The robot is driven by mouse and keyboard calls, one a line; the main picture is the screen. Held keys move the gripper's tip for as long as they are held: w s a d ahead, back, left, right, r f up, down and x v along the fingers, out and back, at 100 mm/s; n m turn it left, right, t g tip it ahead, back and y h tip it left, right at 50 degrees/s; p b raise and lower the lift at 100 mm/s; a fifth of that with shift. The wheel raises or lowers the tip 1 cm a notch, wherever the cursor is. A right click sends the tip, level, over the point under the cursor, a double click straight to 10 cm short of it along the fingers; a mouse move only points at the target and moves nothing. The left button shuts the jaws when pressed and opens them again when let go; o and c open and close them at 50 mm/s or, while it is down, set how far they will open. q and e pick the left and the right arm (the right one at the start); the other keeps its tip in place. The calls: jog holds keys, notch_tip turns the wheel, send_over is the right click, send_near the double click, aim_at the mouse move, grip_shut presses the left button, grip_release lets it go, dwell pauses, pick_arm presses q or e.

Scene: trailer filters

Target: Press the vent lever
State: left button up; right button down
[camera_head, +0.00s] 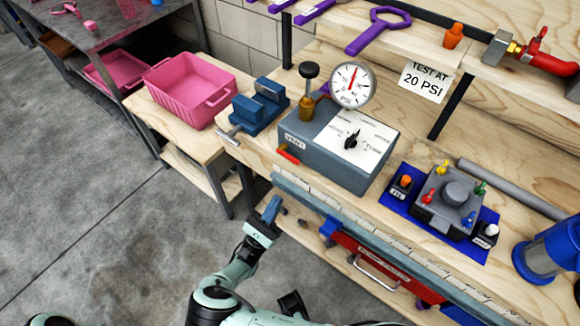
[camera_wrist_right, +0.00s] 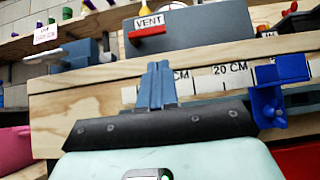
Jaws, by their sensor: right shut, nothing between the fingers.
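The vent lever (camera_head: 288,155) is a small red bar on the front left of a grey tester box (camera_head: 320,165), just below a VENT label (camera_head: 295,142). In the right wrist view, the red lever (camera_wrist_right: 147,32) sits above and beyond my fingers, under the label (camera_wrist_right: 150,20). My right gripper (camera_head: 271,208) is shut and empty, in front of the bench edge and below the lever, apart from it. Its blue fingertips (camera_wrist_right: 158,85) point up toward the bench edge. My left gripper is not in view.
A ruler strip (camera_head: 340,217) runs along the bench's front edge. A blue vise (camera_head: 258,108) stands left of the tester, with a pink bin (camera_head: 188,90) beyond. A pressure gauge (camera_head: 351,85) rises behind the box. A blue mat (camera_head: 398,205) with valve parts lies right. Bare floor is at left.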

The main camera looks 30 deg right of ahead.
aim_at(288, 157)
jog(key=shift+s, duration=0.1)
jog(key=shift+r, duration=0.1)
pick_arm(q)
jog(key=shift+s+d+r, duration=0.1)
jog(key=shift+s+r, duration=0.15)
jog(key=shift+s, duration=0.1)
pick_arm(e)
jog(key=x, duration=1)
